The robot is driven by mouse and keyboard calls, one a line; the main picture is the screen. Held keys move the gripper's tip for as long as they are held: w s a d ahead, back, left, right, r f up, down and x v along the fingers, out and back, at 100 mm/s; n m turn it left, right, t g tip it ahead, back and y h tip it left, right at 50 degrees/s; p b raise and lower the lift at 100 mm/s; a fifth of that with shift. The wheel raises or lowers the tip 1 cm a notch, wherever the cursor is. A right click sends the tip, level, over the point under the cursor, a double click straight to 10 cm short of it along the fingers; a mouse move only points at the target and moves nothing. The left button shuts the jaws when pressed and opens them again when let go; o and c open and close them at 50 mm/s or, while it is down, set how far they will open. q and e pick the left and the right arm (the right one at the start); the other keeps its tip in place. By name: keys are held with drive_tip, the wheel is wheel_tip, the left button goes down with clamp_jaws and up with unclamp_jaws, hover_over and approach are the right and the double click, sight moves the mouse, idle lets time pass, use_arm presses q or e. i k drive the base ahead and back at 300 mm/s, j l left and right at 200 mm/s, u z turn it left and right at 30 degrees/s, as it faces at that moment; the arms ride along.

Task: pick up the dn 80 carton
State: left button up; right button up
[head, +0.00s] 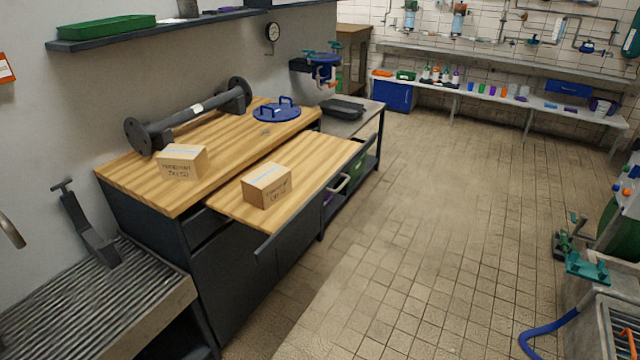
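Two small cardboard cartons show in the head view. One carton (182,162) sits on the upper wooden bench top, near its front left. The other carton (267,185) sits on the lower wooden surface that juts out in front. Both are closed, with a pale strip of tape on top and dark print on a side. The print is too small to read surely, so I cannot tell which is the DN 80 one. Neither of my grippers is in view.
A dark flanged pipe (190,118) lies at the back of the bench, beside a blue lid with handles (277,111). A ribbed drainboard (95,300) is at the lower left. A wall shelf (165,32) hangs above. The tiled floor (440,210) right of the bench is clear.

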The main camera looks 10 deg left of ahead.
sight(263, 187)
drive_tip(key=j+z, duration=0.1)
drive_tip(key=z, duration=0.3)
drive_tip(key=i+j+z, duration=0.1)
drive_tip(key=z, duration=0.35)
drive_tip(key=j+z, duration=0.15)
drive_tip(key=z, duration=0.25)
drive_tip(key=j, duration=1.05)
